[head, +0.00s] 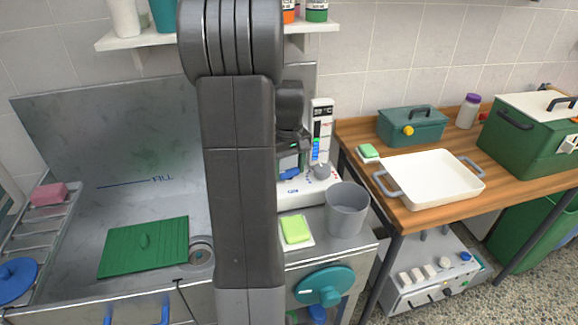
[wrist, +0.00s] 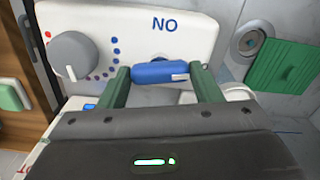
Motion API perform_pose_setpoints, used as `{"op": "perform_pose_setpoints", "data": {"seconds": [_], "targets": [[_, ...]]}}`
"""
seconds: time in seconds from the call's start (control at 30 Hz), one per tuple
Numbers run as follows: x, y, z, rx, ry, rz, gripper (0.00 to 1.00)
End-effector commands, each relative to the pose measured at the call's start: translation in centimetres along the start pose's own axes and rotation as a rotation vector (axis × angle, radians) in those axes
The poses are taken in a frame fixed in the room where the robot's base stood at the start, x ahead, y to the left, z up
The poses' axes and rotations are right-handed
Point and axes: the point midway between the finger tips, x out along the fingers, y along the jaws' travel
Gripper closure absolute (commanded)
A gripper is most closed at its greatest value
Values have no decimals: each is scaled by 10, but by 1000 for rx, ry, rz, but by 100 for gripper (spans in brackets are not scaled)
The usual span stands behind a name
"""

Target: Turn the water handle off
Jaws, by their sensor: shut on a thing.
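The blue water handle (wrist: 160,72) lies between the two green fingers of my gripper (wrist: 162,80) in the wrist view. My gripper is shut on it, with a finger at each end. The handle is in front of a white panel (wrist: 195,35) with blue letters, which read upside down there. In the head view, my gripper (head: 290,160) reaches down at the white unit (head: 290,187) behind the sink counter. A bit of the blue handle (head: 289,174) shows below it; my arm hides much around it.
A grey knob (wrist: 72,55) with red and blue dots is beside the handle. A grey bucket (head: 347,210) and a green sponge (head: 296,229) stand in front. A white tray (head: 430,180) is on the wooden table at right. A green board (head: 145,247) lies in the sink.

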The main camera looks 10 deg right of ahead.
Motion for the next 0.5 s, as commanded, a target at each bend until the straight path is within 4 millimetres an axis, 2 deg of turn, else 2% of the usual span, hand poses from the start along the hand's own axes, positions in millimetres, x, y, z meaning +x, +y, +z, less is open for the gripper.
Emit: {"op": "perform_pose_setpoints", "data": {"seconds": [0.2,0.5], "targets": [[-1,0,0,128,1,1,65],[-1,0,0,217,2,2,65]]}}
